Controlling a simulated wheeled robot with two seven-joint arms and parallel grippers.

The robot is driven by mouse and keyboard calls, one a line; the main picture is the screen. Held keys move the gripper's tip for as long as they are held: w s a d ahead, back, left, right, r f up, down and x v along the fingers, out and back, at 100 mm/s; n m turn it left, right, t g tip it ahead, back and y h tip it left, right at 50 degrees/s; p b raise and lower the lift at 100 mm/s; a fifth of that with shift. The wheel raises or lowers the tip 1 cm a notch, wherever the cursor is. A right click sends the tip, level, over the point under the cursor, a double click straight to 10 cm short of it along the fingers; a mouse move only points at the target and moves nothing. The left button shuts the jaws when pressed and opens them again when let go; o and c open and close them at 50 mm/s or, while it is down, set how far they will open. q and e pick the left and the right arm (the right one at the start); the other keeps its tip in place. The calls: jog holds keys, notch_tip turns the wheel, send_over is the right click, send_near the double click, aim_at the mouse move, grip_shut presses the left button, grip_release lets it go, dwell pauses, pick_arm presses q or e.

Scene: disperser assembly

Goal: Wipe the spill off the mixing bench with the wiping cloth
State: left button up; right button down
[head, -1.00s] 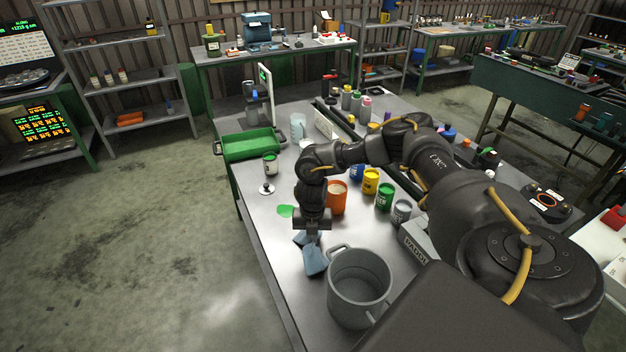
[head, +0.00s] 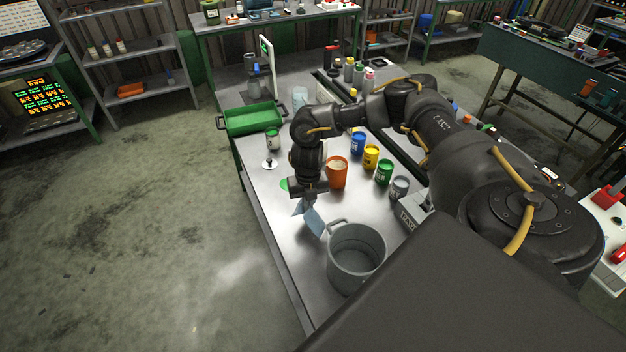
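The green spill (head: 284,184) is a small patch on the metal mixing bench (head: 262,206), near its left edge. My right gripper (head: 309,198) points down just right of the spill and partly covers it from view. It appears shut on the blue-grey wiping cloth (head: 314,220), which hangs in folds below the fingers, between the spill and the large grey pot. The fingertips are small and partly hidden, and I cannot tell whether the cloth's lower edge touches the bench. My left gripper is not in view.
The large grey pot (head: 357,257) stands close to the right of the cloth. An orange cup (head: 337,172) and blue, yellow, green and grey cans stand right of the gripper. A green tray (head: 252,119) and a small can (head: 273,139) are farther back.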

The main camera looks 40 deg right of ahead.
jog(key=s+a+f+n+b, duration=0.1)
jog(key=a+n+b, duration=0.1)
jog(key=a+n, duration=0.1)
jog(key=a+f+n+b, duration=0.2)
jog(key=a+n, duration=0.1)
jog(key=n, duration=0.3)
jog(key=s+a+f+n+b, duration=0.1)
jog(key=a+n+b, duration=0.1)
jog(key=a+n, duration=0.2)
jog(key=shift+s+f+n, duration=0.35)
jog(key=shift+n, duration=0.35)
jog(key=s+a+f+n+b, duration=0.3)
jog(key=s+a+n+b, duration=0.2)
jog(key=n, duration=1.2)
jog(key=shift+s+a+f+b, duration=0.25)
jog(key=shift+s+a+b, duration=0.25)
jog(key=shift+a, duration=0.65)
